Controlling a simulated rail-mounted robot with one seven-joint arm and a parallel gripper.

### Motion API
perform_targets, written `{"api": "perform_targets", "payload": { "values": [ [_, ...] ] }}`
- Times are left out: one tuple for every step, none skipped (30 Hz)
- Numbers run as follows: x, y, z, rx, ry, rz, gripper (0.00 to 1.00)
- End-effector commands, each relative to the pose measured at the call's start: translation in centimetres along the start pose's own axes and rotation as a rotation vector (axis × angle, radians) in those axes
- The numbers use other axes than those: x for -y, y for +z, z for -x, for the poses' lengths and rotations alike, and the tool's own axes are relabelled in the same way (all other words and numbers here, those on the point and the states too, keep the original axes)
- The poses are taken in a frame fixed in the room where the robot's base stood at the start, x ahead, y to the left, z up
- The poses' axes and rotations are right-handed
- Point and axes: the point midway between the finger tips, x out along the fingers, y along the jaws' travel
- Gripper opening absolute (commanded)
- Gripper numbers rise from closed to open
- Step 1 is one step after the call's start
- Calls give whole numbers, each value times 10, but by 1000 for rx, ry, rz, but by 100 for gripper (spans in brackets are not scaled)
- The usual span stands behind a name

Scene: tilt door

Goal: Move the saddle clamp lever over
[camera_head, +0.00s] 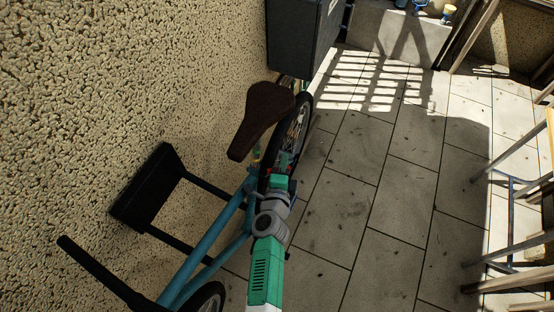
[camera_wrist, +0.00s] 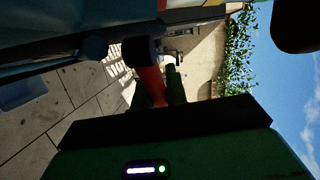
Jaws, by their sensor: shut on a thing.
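A bicycle with a teal frame (camera_head: 212,236) and a dark brown saddle (camera_head: 262,118) stands along the wall. My gripper (camera_head: 281,160) reaches the bike just below the saddle, beside the seat post (camera_head: 256,157). The lever is too small and hidden to make out in the head view. The saddle shows dark at the wrist view's top right (camera_wrist: 295,25).
A rough plaster wall (camera_head: 130,80) runs close on the left. A dark box (camera_head: 300,35) stands beyond the saddle. A black wall bracket (camera_head: 148,187) is left of the frame. Tiled floor (camera_head: 385,200) is clear to the right; wooden furniture (camera_head: 520,240) edges it.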

Motion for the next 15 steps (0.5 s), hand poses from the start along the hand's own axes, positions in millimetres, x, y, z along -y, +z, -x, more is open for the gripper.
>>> {"api": "perform_targets", "payload": {
  "values": [
    [2, 0, 0, -1, -2, 0, 0],
    [1, 0, 0, -2, -2, 0, 0],
    [1, 0, 0, -2, -2, 0, 0],
    [1, 0, 0, -2, -2, 0, 0],
    [1, 0, 0, -2, -2, 0, 0],
    [1, 0, 0, -1, -2, 0, 0],
    [1, 0, 0, -1, -2, 0, 0],
    [1, 0, 0, -1, -2, 0, 0],
    [1, 0, 0, -1, -2, 0, 0],
    [1, 0, 0, -1, -2, 0, 18],
    [1, 0, 0, -1, -2, 0, 24],
    [1, 0, 0, -1, -2, 0, 32],
    [1, 0, 0, -1, -1, 0, 36],
    [1, 0, 0, -1, -1, 0, 36],
    [1, 0, 0, -1, -1, 0, 36]
  ]
}}
